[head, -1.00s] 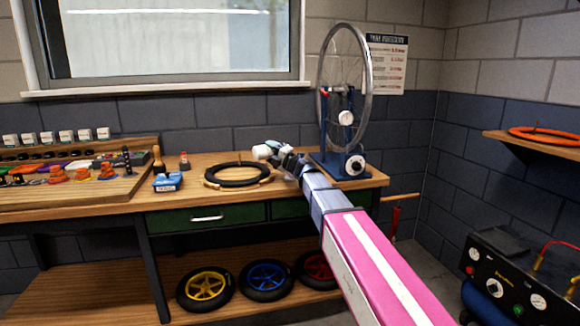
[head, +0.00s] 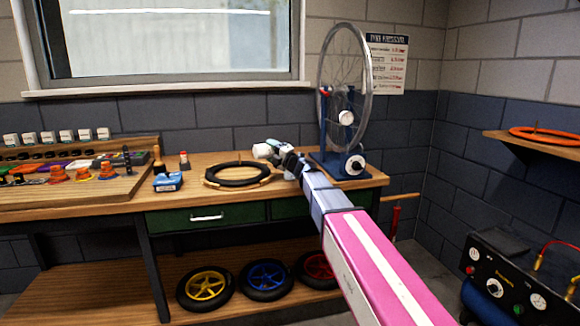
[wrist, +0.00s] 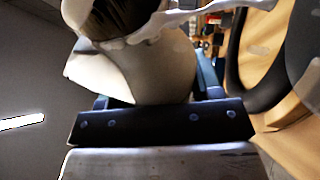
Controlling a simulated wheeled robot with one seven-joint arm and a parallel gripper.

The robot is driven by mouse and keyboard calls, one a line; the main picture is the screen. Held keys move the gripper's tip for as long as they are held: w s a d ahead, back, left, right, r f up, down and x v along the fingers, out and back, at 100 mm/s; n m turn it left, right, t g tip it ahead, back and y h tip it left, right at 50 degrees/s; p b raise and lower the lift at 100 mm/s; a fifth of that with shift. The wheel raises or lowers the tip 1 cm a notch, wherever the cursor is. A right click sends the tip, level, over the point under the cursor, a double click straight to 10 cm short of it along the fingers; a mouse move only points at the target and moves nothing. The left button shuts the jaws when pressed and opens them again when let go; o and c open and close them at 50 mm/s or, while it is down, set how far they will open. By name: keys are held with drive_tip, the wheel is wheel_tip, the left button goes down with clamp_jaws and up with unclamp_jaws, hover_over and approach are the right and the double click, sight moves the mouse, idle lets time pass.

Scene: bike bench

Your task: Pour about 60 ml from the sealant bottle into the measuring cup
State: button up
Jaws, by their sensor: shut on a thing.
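The sealant bottle (head: 262,151), whitish, is in my gripper (head: 287,160), lying tipped over above the bench beside the black tyre in the head view. In the wrist view the pale bottle (wrist: 150,72) fills the space between the jaws of my gripper (wrist: 158,100), which is shut on it. A dark brown area shows at its top end, and a white, liquid-like strand (wrist: 185,18) runs from there to the right. I cannot make out the measuring cup for certain in either view; the bottle, gripper and arm hide part of the bench.
A black tyre (head: 238,175) lies flat on the bench (head: 205,158). A blue truing stand (head: 347,163) with a wheel stands just right of my gripper.

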drive_tip(key=shift+d+r+m, duration=0.1)
drive_tip(key=shift+r+m, duration=0.05)
drive_tip(key=shift+m, duration=0.15)
drive_tip(key=shift+w+r+m+t, duration=0.1)
drive_tip(key=shift+r+m+t, duration=0.05)
drive_tip(key=shift+m+t, duration=0.15)
idle(1.0)
